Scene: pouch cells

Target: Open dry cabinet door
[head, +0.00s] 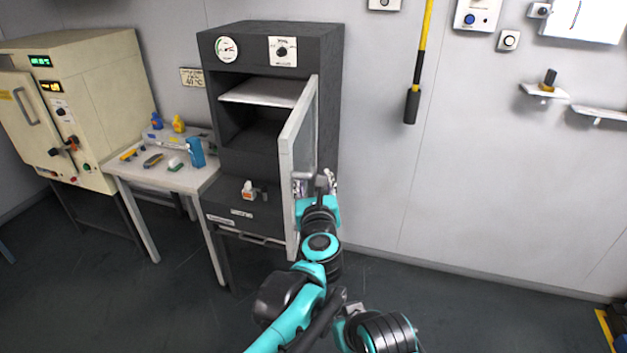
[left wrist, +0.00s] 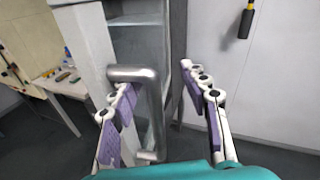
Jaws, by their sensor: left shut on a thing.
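The dark grey dry cabinet (head: 330,100) stands against the wall with its light grey door (head: 292,185) swung well outward. The opening and an inner shelf (head: 262,92) show. My left gripper (head: 316,188) is at the outer side of the door. In the left wrist view, the metal door handle (left wrist: 156,110) lies between the purple-padded fingers of my left gripper (left wrist: 163,100), close to the left finger. The gripper is shut on the handle, though the right finger looks apart from it.
A cream oven (head: 75,90) stands farther left. A yellow-black pole (head: 421,60) hangs on the wall. The floor right of the door is clear.

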